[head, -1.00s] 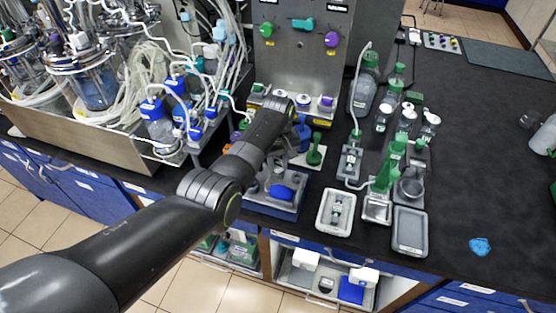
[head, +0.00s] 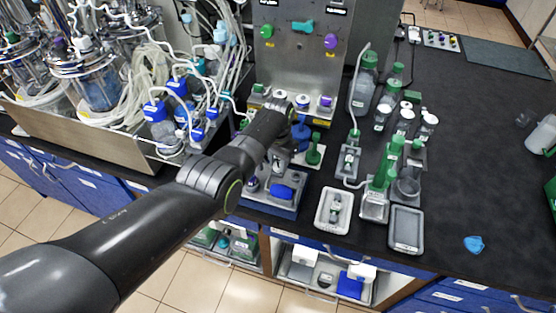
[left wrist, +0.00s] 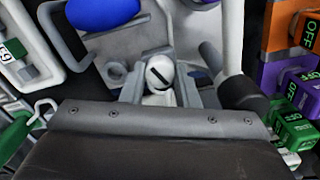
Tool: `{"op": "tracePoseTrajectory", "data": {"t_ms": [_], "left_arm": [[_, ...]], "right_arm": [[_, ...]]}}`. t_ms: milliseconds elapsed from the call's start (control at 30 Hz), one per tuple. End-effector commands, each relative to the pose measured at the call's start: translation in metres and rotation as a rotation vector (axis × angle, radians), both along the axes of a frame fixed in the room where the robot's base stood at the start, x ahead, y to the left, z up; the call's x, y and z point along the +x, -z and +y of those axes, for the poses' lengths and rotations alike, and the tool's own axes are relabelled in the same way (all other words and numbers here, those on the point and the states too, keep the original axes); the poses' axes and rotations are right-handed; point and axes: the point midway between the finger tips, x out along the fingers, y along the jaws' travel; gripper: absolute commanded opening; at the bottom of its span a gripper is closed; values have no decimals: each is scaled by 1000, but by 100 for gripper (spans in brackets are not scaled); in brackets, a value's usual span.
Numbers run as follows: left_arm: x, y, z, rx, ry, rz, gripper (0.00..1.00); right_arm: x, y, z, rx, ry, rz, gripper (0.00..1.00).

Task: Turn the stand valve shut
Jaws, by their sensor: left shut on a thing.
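My left gripper (left wrist: 160,92) has its two grey fingers on either side of a white round knob (left wrist: 160,73) with a dark slot, and is shut on it. The knob appears to be the stand valve; its slot is tilted in the left wrist view. In the head view the left gripper (head: 281,158) points down above the stand's blue-grey base (head: 268,205), and my arm hides most of the valve. A blue oval part (head: 282,191) sits on that base; a blue part also shows in the left wrist view (left wrist: 102,12). My right gripper is not in view.
A steel panel (head: 288,60) with coloured knobs stands behind. Orange, purple and green blocks marked OFF (left wrist: 294,125) are right in the wrist view. Green-capped bottles (head: 361,95) and grey trays (head: 406,232) stand to the right. The bench's far right is mostly clear.

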Motion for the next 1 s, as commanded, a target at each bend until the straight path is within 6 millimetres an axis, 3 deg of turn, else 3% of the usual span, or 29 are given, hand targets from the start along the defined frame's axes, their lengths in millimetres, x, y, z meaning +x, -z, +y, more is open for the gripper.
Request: {"op": "tracePoseTrajectory", "data": {"t_ms": [500,1000], "left_arm": [[1,-1,0,1,372,-2,5],[1,-1,0,-1,461,-4,5]], "right_arm": [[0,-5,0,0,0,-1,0],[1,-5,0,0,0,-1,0]]}}
